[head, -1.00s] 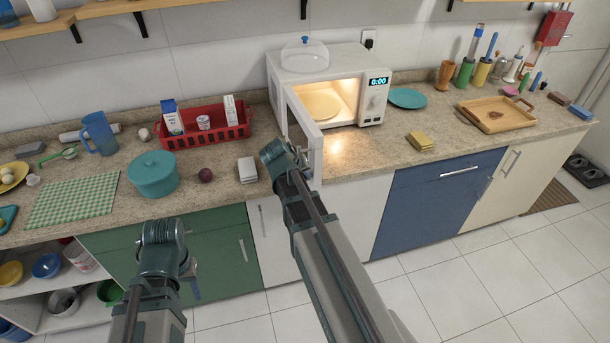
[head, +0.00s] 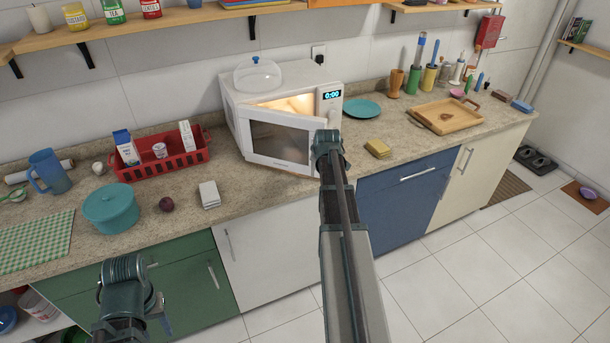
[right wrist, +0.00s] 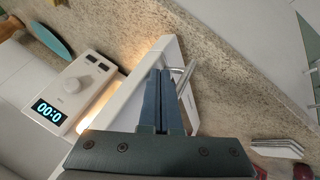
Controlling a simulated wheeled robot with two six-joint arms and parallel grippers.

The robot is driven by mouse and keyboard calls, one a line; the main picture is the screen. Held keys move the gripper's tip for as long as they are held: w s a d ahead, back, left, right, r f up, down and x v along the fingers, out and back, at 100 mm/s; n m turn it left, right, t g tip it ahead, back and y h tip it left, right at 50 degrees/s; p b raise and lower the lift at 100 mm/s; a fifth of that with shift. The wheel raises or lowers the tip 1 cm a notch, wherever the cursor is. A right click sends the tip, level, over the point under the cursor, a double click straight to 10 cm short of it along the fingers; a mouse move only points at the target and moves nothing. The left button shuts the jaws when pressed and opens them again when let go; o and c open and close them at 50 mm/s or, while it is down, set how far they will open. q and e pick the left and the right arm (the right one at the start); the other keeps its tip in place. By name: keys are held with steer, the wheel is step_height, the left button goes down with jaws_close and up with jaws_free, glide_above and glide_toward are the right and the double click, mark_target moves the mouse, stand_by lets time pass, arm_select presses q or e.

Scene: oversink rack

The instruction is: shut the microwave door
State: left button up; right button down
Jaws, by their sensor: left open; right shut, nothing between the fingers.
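The white microwave (head: 228,88) stands on the counter with its light on. Its door (head: 275,143), with a dark window, is partly open and angled out toward the front. My right gripper hides the door's free edge in the head view. In the right wrist view my right gripper (right wrist: 161,72) is shut and empty, in front of the door (right wrist: 128,100) by its handle (right wrist: 184,78); I cannot tell whether it touches. The microwave's clock panel (right wrist: 70,95) shows there too. My left gripper (head: 160,310) is open and empty, low in front of the green cabinet.
A clear dome (head: 257,74) sits on the microwave. A teal plate (head: 362,108) and yellow sponges (head: 377,148) lie to its right. A red basket (head: 180,165), a teal pot (head: 110,208) and a white cloth stack (head: 209,195) stand left of the door.

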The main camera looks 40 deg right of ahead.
steer(key=w+d+n+t+y, duration=0.1)
steer(key=w+d+n+y, duration=0.2)
steer(key=w+d, duration=1.1)
steer(key=shift+w+d+n, duration=0.4)
steer(key=shift+w+n, duration=0.5)
steer(key=shift+n, duration=0.1)
